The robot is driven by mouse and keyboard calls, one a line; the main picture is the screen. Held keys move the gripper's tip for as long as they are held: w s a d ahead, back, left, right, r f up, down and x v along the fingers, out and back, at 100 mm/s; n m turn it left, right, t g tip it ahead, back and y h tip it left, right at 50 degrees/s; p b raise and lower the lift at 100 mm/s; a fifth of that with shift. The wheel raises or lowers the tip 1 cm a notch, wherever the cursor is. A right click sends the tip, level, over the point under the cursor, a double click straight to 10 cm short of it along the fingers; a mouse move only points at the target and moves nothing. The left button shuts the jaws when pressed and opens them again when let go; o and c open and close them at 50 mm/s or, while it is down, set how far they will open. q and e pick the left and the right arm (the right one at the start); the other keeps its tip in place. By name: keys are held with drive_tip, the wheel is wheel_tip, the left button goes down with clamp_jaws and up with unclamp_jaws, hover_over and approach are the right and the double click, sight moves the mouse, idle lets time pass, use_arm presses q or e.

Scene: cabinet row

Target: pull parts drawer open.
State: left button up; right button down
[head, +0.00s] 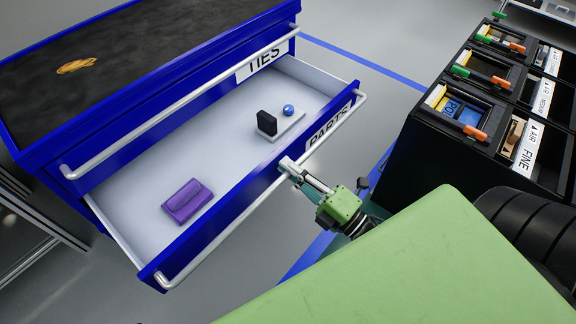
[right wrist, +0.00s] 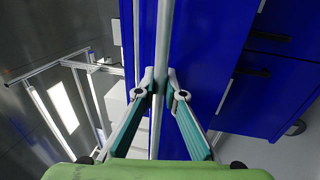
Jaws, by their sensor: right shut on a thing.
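The blue parts drawer (head: 228,208) stands pulled out from the cabinet, with its white inside showing. Its label "PARTS" (head: 329,127) is on the front. A long silver handle (head: 222,236) runs along the front, and it also shows as an upright bar in the right wrist view (right wrist: 163,40). My right gripper (head: 290,167) is at the handle near the middle of the drawer front. In the right wrist view its two fingertips (right wrist: 161,82) are closed on the bar from both sides. My left gripper is not in view.
In the drawer are a purple object (head: 187,200), a black block (head: 267,123) and a blue ball (head: 288,110). The "TIES" drawer (head: 262,60) above is shut. An orange item (head: 76,66) lies on the cabinet top. Black bins (head: 410,150) stand at the right.

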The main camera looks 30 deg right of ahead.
drive_tip(key=c, duration=2.1)
unclamp_jaws()
drive_tip(key=shift+s, duration=0.1)
drive_tip(key=v, duration=1.2)
drive_tip(key=shift+f, duration=0.1)
